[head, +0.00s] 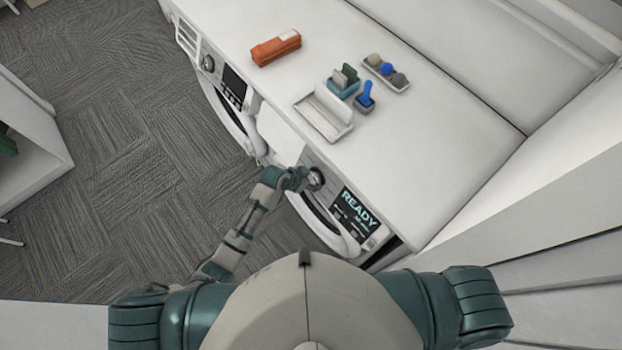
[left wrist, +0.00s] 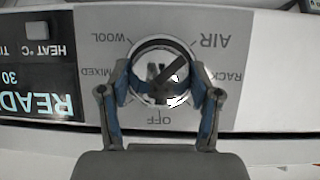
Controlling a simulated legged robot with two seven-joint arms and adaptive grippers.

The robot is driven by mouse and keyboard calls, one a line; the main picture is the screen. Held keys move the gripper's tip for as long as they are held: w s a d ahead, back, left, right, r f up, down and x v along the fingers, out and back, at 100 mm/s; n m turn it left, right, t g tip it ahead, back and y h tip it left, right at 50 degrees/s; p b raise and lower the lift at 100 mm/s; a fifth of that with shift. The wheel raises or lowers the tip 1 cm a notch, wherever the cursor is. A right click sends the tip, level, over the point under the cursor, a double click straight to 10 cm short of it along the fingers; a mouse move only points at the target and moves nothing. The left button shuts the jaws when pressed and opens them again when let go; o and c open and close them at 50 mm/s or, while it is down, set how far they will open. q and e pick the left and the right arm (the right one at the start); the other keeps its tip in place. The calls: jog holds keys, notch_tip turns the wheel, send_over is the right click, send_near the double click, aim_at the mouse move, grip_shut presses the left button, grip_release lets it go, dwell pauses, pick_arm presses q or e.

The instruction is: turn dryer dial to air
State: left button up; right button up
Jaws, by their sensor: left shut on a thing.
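The dryer dial (left wrist: 158,48) is a round, shiny knob with a dark rim on a grey panel in the left wrist view. The labels around it appear upside down: OFF below, RACK at right, AIR (left wrist: 209,40) at upper right, WOOL at upper left, MIXED at left. A dark diagonal bar on the knob slants towards the upper right, on the AIR side. My left gripper (left wrist: 165,92) has a finger on each side of the dial and is shut on it. In the head view the left gripper (head: 303,179) reaches the dial (head: 317,179) on the dryer front. My right gripper is not seen.
The dryer display (head: 356,212) reads READY, right of the dial. Another machine (head: 225,85) stands further left. Carpet floor is clear at left.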

pick_arm(q)
jog(key=shift+s+a+f, duration=0.1)
jog(key=shift+f, duration=0.15)
jog(key=o, duration=1.1)
jog(key=shift+o, duration=0.2)
jog(key=shift+r, duration=0.1)
jog(key=shift+r, duration=0.15)
jog(key=shift+a+r, duration=0.15)
jog(key=shift+r, duration=0.1)
jog(key=v, duration=1.1)
